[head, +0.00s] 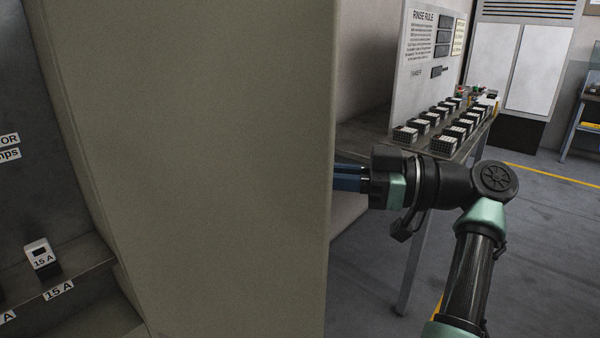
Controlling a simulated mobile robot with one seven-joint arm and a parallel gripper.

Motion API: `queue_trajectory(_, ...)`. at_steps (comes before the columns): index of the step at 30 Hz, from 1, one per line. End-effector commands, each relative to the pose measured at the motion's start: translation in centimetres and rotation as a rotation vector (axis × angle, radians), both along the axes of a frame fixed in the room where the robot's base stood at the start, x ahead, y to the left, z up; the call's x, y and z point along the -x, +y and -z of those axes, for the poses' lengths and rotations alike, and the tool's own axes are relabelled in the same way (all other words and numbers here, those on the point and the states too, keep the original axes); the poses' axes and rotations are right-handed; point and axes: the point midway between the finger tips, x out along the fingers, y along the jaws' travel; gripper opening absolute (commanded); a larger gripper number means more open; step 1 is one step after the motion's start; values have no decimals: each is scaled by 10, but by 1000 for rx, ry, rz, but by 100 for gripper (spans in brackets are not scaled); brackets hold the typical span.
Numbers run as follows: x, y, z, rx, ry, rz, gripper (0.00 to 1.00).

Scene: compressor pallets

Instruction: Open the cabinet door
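The cabinet door (200,150) is a large beige panel that fills the middle of the head view. It stands swung out, and the cabinet's inside shows to its left. No handle is visible on the side facing me. My gripper (347,178) is at the door's right edge, with its blue fingers pointing left. The fingertips are hidden at or behind that edge. I cannot tell whether they touch the door or hold anything.
Inside the cabinet, a shelf (85,258) holds a small white-and-black device (41,257) labelled 15 A. Right of the door, a table (460,150) carries rows of small black blocks and a "RINSE RULE" board (425,70). Open grey floor (540,230) lies at the right.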

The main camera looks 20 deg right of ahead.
Motion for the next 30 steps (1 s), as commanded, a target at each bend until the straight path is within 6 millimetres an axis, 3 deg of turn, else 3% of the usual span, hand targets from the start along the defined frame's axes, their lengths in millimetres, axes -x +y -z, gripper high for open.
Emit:
queue_trajectory(14,1,0,3,2,6,-3,0)
queue_trajectory(15,1,0,3,2,7,-3,23)
queue_trajectory(19,1,-1,2,1,5,-2,46)
queue_trajectory(30,4,-5,1,0,1,2,47)
